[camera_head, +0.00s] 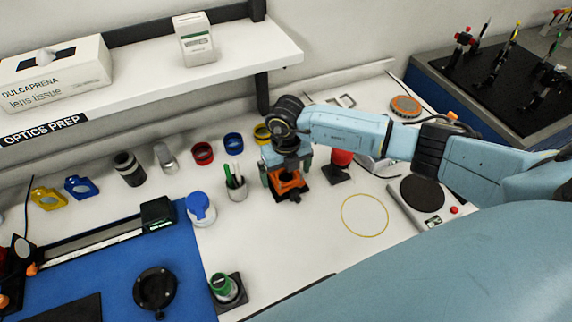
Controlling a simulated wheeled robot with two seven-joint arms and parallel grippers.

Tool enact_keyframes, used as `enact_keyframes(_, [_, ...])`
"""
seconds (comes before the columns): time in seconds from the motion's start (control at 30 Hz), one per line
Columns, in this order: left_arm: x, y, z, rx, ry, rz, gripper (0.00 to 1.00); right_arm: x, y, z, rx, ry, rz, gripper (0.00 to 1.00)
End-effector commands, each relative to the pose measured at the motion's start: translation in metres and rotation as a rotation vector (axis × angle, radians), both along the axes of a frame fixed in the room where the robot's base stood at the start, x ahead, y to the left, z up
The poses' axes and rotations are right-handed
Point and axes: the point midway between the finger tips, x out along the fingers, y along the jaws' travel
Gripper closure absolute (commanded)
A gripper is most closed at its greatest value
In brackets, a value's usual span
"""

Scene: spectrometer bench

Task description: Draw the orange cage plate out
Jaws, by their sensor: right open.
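The orange cage plate (288,185) is on the white bench near the middle of the head view, with a dark part at its front. My right gripper (287,172) reaches down over it from above, its light-blue fingers at either side of the orange part. The gripper is open, and it hides the plate's upper part. I cannot tell whether a finger touches the plate. My left gripper is not in view.
A cup with pens (237,189) stands close on the left. A red cylinder (341,158) and a black block (336,174) are close on the right. A hotplate (424,193) is farther right. The bench inside the yellow ring (365,236) is clear. A shelf (215,75) overhangs the back.

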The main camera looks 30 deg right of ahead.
Motion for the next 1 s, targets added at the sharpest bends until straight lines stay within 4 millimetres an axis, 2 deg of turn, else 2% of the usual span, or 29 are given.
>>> enact_keyframes(0.07, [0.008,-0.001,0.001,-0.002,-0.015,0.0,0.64,0.0,0.0,0.0,0.0,0.0,0.001,0.03])
enact_keyframes(0.2, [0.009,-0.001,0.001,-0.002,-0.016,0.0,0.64,0.0,0.0,0.0,0.0,0.0,0.001,0.03])
enact_keyframes(0.6, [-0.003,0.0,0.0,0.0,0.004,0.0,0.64,0.0,0.0,0.0,0.0,-0.001,0.0,0.53])
enact_keyframes(1.0, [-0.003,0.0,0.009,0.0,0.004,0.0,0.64,0.0,0.0,0.012,0.0,-0.001,0.0,0.53])
